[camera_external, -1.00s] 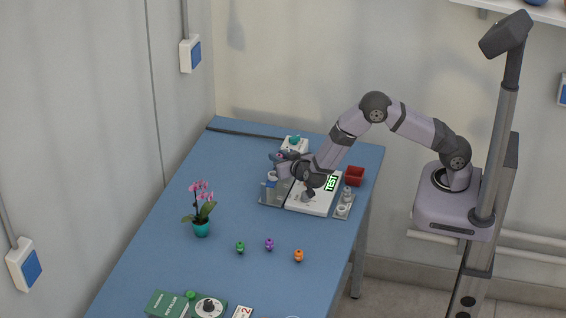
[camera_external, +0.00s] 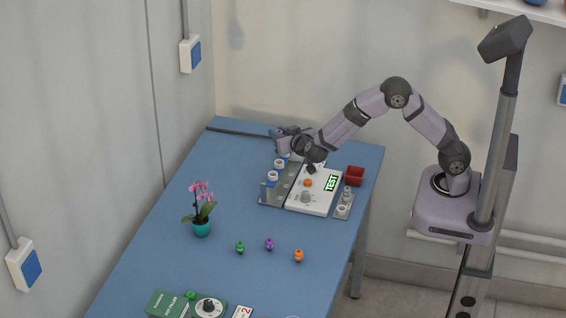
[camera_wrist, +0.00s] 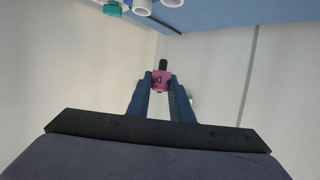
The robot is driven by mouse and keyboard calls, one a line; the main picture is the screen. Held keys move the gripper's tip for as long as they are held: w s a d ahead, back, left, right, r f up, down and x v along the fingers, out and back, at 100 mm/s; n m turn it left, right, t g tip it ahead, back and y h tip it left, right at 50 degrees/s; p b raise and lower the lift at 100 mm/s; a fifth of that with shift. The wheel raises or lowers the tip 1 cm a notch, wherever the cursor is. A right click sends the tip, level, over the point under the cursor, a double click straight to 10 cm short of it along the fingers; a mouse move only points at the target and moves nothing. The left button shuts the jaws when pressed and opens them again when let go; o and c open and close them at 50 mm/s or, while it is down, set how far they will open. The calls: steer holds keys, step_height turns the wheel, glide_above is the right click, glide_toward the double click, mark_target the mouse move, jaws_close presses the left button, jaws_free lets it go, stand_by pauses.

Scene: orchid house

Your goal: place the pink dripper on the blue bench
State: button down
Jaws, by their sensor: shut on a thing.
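The pink dripper (camera_wrist: 160,80), with dark lettering and a dark tip, is between the fingers of my gripper (camera_wrist: 161,88) in the wrist view. My gripper is shut on it. In the external view my gripper (camera_external: 281,138) is held above the far part of the blue bench (camera_external: 228,180), and the dripper is too small there to make out clearly. The fingers point sideways toward the left wall. The bench edge shows at the top of the wrist view.
A red box (camera_external: 355,176) stands right. A potted orchid (camera_external: 201,228) and green, purple (camera_external: 269,244) and orange drippers stand nearer. Free bench lies left of the device.

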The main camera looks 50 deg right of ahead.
steer(key=shift+r, duration=0.2)
steer(key=a+f+n+t+y+b, duration=0.25)
steer(key=a+f+b, duration=0.35)
steer(key=a, duration=0.7)
steer(key=n+t+y+b, duration=0.1)
steer(key=n+t+y, duration=0.1)
steer(key=n+y, duration=0.55)
glide_above(242, 230)
step_height(242, 230, down, 3)
steer(key=shift+m, duration=0.5)
steer(key=shift+s+f, duration=0.1)
steer(key=shift+f, duration=4.9)
steer(key=shift+f, duration=0.2)
steer(key=c, duration=1.6)
jaws_free()
